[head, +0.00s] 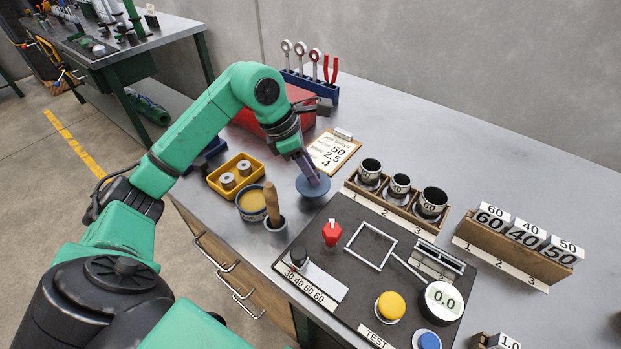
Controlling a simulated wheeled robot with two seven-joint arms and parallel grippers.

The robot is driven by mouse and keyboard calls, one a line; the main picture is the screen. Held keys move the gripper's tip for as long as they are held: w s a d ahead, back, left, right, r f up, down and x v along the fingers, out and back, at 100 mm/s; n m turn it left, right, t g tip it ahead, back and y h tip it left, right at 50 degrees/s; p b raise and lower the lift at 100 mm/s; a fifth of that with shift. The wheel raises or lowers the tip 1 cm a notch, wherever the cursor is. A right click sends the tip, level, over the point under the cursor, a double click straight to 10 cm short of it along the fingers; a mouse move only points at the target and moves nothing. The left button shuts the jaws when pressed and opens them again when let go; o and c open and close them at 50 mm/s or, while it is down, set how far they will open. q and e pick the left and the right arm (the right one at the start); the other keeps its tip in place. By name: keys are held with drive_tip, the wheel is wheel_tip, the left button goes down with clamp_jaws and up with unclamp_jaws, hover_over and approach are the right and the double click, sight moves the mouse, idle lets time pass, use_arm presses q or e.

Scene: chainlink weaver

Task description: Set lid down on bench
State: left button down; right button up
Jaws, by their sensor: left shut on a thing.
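The lid (316,191) is a round blue-grey disc at the middle of the bench (480,140), right of the open tin (252,204) and left of the numbered cup rack. My left gripper (311,177) comes down from above and is shut on the lid. The lid looks level and low over the bench; I cannot tell whether it touches. The fingers hide part of its top. The tin stands uncovered with pale yellow contents. My right gripper is out of view.
A wooden-handled tool in a grey cup (274,215) stands just left of the lid. A yellow tray (236,176), a clipboard (333,152), a cup rack (399,200) and a dark test panel (370,270) surround it. The bench's back right is clear.

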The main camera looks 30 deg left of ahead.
use_arm(q)
wheel_tip(320, 180, down, 3)
drive_tip(key=shift+r, duration=0.15)
drive_tip(key=c, duration=0.6)
unclamp_jaws()
drive_tip(key=shift+r, duration=0.15)
drive_tip(key=v, duration=1.1)
drive_tip(key=shift+s+a+r, duration=0.15)
drive_tip(key=shift+s+r, duration=0.05)
drive_tip(key=shift+r, duration=0.1)
